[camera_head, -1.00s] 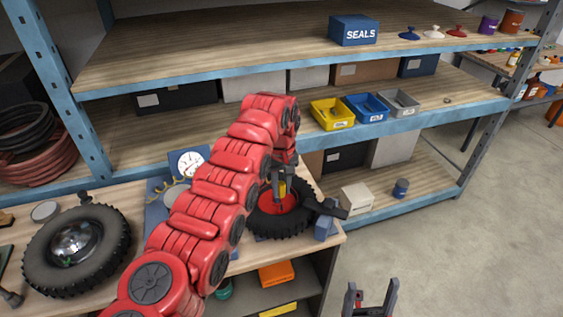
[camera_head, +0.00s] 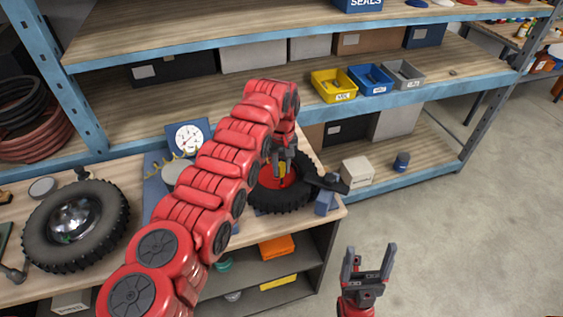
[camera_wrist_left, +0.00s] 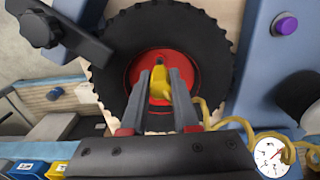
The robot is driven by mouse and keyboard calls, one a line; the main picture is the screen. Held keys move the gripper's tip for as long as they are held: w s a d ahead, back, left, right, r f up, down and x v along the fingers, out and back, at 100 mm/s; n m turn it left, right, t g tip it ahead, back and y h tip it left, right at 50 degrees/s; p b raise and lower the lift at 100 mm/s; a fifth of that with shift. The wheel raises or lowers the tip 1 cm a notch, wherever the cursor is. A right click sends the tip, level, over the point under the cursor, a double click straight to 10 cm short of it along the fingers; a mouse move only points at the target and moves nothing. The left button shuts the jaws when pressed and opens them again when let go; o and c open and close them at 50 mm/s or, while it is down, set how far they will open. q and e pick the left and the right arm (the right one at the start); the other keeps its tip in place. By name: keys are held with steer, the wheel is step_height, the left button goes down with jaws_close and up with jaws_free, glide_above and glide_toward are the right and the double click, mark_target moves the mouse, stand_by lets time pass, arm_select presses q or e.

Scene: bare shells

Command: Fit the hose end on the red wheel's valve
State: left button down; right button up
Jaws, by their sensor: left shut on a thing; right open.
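The red wheel (camera_head: 272,198), a black tyre with a red hub, lies at the right end of the bench; it also shows in the left wrist view (camera_wrist_left: 140,66). My left gripper (camera_wrist_left: 160,82) is shut on the yellow hose end (camera_wrist_left: 160,86), over the red hub. The valve is hidden behind the hose end, so I cannot tell whether they touch. The yellow hose (camera_wrist_left: 228,122) curls away toward the round gauge (camera_wrist_left: 270,152). In the head view my left arm hides part of the wheel and hose. My right gripper (camera_head: 370,262) is open and empty, in front of the bench.
A black clamp arm with a knob (camera_wrist_left: 42,30) reaches over the tyre's edge. Another wheel (camera_head: 76,226) with a silver hub lies on the left of the bench. Yellow, blue and grey bins (camera_head: 334,86) stand on the shelf behind. The floor at right is clear.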

mark_target(281, 174)
arm_select(q)
steer(key=shift+f, duration=0.35)
stand_by(0.5)
steer(key=shift+b, duration=0.4)
steer(key=shift+b, duration=0.35)
steer(key=shift+f, duration=0.3)
stand_by(0.4)
steer(key=shift+f+b, duration=0.4)
steer(key=shift+b, duration=0.05)
steer(key=shift+f+b, duration=0.65)
steer(key=shift+b, duration=0.2)
stand_by(0.7)
stand_by(0.4)
